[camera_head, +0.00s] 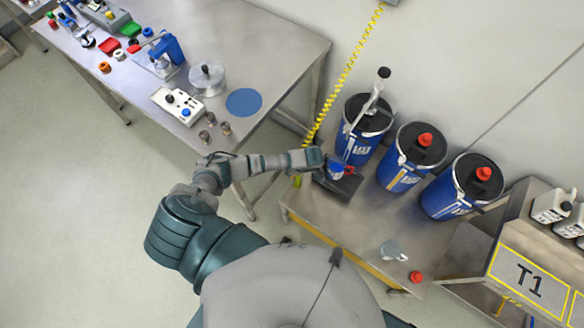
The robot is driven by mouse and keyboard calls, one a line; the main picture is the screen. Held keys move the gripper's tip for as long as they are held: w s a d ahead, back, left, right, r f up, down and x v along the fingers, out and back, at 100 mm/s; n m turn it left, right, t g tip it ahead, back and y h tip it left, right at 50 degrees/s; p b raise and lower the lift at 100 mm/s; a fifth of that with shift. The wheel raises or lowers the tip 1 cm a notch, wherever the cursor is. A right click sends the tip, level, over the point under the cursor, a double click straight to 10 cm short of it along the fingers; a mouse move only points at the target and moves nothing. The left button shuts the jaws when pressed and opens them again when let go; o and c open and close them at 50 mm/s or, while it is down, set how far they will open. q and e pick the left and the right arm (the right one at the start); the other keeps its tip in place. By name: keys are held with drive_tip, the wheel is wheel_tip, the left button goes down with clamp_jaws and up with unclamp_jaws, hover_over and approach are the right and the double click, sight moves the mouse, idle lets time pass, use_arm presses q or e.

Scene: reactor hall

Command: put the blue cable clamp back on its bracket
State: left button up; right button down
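My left arm reaches across to the low steel table, and its gripper (326,171) is at the table's back left end, below the leftmost blue drum. A small blue piece with a red part (337,171) is right at the gripper's tip, over a dark block (345,187). It may be the blue cable clamp, but it is too small to tell. I cannot tell whether the fingers are closed on it or only beside it. I cannot make out the bracket for certain. My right gripper is not in view.
Blue drums (408,168) stand along the back of the low table (345,222). A clear jug (391,250) and red cap (415,277) are near its front. A yellow coiled hose (345,75) hangs close by my gripper. A cluttered workbench (270,50) is at upper left.

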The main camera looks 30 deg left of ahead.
use_arm(q)
drive_tip(key=o, duration=1.1)
drive_tip(key=v, duration=1.2)
drive_tip(key=shift+w, duration=0.1)
drive_tip(key=shift+f, duration=0.1)
